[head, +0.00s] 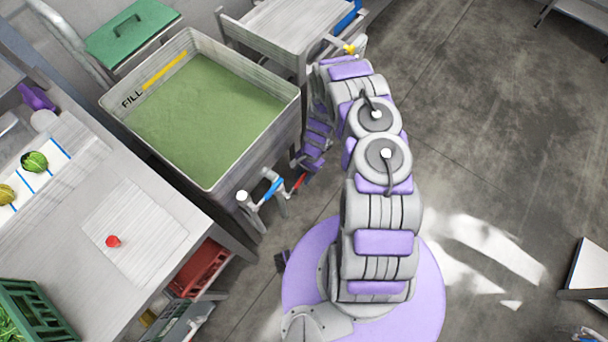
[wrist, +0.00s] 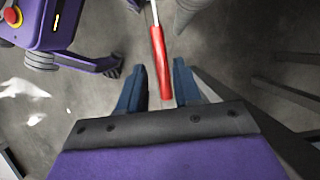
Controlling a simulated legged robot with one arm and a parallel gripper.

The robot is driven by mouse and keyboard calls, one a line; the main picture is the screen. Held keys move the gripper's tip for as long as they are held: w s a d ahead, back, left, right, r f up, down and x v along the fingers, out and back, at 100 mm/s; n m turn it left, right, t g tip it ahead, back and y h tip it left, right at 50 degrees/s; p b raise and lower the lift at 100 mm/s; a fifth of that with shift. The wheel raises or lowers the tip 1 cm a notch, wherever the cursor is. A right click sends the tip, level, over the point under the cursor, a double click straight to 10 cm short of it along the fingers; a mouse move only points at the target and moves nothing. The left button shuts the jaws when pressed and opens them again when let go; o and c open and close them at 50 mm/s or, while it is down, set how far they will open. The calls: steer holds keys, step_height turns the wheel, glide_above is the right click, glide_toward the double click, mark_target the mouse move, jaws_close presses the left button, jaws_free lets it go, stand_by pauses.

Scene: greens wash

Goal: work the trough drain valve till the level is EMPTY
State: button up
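The trough (head: 212,188) is a metal basin in the head view, with murky green water (head: 205,115) up near a yellow line marked FILL. In the wrist view the red handle (wrist: 160,62) lies between and ahead of my two blue fingers. My gripper (wrist: 160,88) is open around the handle's near end, with gaps on both sides.
A work table (head: 150,215) at left holds a small red object (head: 113,241), vegetables and a green crate (head: 35,310). A red crate (head: 200,268) sits beneath it. A green lid (head: 132,30) is behind the trough. The floor at right is mostly clear.

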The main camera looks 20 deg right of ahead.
steer(key=shift+a, duration=0.4)
steer(key=shift+c, duration=1.4)
steer(key=shift+a, duration=0.15)
jaws_close()
steer(key=shift+w+d, duration=0.1)
steer(key=shift+d, duration=0.1)
